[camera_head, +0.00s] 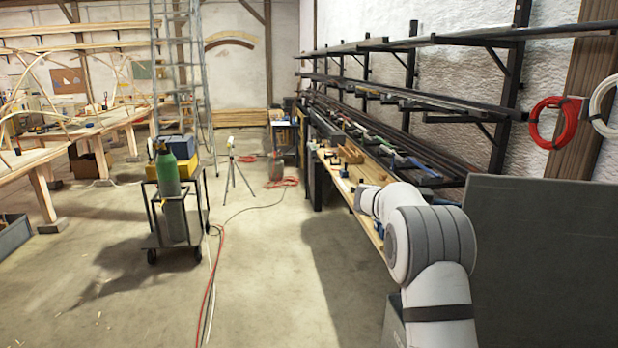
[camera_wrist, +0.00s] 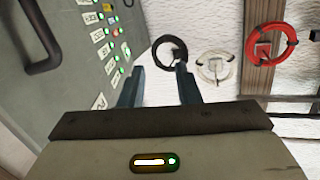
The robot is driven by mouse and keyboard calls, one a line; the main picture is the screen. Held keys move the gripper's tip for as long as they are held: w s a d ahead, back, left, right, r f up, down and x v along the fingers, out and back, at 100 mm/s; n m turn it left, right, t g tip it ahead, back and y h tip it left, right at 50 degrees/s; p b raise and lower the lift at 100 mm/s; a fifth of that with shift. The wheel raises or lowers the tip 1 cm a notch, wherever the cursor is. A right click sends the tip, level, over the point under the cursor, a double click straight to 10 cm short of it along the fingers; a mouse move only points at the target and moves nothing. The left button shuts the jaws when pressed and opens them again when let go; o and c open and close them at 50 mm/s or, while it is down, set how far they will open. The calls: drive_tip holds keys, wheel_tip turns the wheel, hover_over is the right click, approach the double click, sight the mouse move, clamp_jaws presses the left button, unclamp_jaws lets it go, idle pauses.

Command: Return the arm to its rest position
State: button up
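My gripper (camera_wrist: 159,82) shows in the wrist view with its two dark fingers apart and nothing between them. It faces a grey-green cabinet (camera_wrist: 75,60) with labels, small green lights and a dark handle (camera_wrist: 38,36) at the left. My white and grey arm (camera_head: 432,245) rises at the lower right of the head view and bends at a thick joint. My gripper cannot be made out in the head view.
Coils hang on the wall: black (camera_wrist: 169,50), white (camera_wrist: 214,67) and red (camera_head: 557,122). Long racks (camera_head: 420,95) and a wooden bench (camera_head: 350,185) line the right side. A cart (camera_head: 178,225) with a green cylinder (camera_head: 167,170) stands left. Cables (camera_head: 212,270) cross otherwise open floor.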

drive_tip(key=w+a+r+n+t+y+b, duration=0.1)
drive_tip(key=w+a+r+n+t, duration=0.1)
drive_tip(key=r+n+t, duration=0.35)
drive_tip(key=w+a+r+n+t+y+b, duration=0.1)
drive_tip(key=w+a+r+n+t+y, duration=0.15)
drive_tip(key=t, duration=0.65)
drive_tip(key=s+a+f+n+t+y+b, duration=0.35)
drive_tip(key=s+a+n+y, duration=0.5)
drive_tip(key=a+y, duration=0.4)
drive_tip(key=s+a+f+n+g+y, duration=0.2)
drive_tip(key=s+a+f+n+g, duration=0.3)
drive_tip(key=s+f, duration=0.75)
drive_tip(key=s+d+f+g+b, duration=0.1)
drive_tip(key=s+f+g, duration=0.2)
drive_tip(key=s, duration=0.7)
drive_tip(key=s+d+f+g+h+b, duration=0.1)
drive_tip(key=s+f+g, duration=0.3)
drive_tip(key=s+f, duration=0.3)
drive_tip(key=s, duration=0.3)
drive_tip(key=shift+s+f, duration=0.2)
drive_tip(key=shift+f, duration=0.05)
